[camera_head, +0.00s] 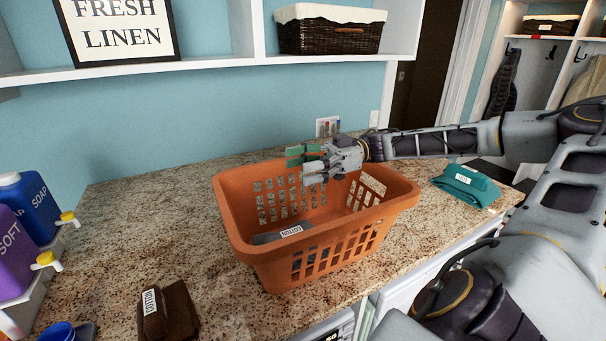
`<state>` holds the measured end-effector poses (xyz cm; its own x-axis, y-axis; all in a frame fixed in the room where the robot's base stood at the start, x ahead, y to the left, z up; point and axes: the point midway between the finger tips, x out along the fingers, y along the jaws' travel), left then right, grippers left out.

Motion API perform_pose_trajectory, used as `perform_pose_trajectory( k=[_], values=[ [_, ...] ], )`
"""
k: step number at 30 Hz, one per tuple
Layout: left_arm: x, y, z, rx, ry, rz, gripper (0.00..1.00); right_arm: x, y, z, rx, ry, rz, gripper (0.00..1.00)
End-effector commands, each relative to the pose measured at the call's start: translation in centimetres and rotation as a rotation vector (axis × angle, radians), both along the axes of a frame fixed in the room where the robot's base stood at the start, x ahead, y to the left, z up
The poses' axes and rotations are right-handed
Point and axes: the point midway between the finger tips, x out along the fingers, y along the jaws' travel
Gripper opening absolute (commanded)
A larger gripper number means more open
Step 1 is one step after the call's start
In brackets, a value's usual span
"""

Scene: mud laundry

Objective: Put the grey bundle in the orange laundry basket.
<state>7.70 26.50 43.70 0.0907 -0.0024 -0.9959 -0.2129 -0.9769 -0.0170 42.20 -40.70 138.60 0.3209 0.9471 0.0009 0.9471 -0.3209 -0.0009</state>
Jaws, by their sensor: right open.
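The orange laundry basket (300,263) stands on the granite counter in the middle of the head view. The grey bundle (267,238) lies inside it on the bottom, near the left front, with a white "COTTON" label facing up; part of it is hidden by the basket's front wall. My right gripper (306,165) is above the back of the basket, with its fingers apart and pointing left. It is clear of the grey bundle and holds nothing that I can see. My left gripper is not in view.
A brown bundle (178,312) labelled "COTTON" lies at the front left. A teal bundle (465,187) lies right of the basket. Soap bottles (33,207) stand at the left edge, with a blue cup (57,332) nearby. A shelf (230,66) runs above the counter.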

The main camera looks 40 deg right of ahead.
Motion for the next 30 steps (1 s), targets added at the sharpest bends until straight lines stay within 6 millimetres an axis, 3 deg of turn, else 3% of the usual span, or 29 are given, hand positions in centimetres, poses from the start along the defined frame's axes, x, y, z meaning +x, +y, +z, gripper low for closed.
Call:
perform_pose_trajectory(
  k=[13,30],
  values=[
    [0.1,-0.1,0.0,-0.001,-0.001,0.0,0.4,0.0,0.0,5.9,-0.001,-0.002,0.0,0.69],
    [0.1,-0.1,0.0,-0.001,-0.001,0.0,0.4,0.0,0.0,6.9,0.0,-0.001,0.0,0.69]
  ],
)
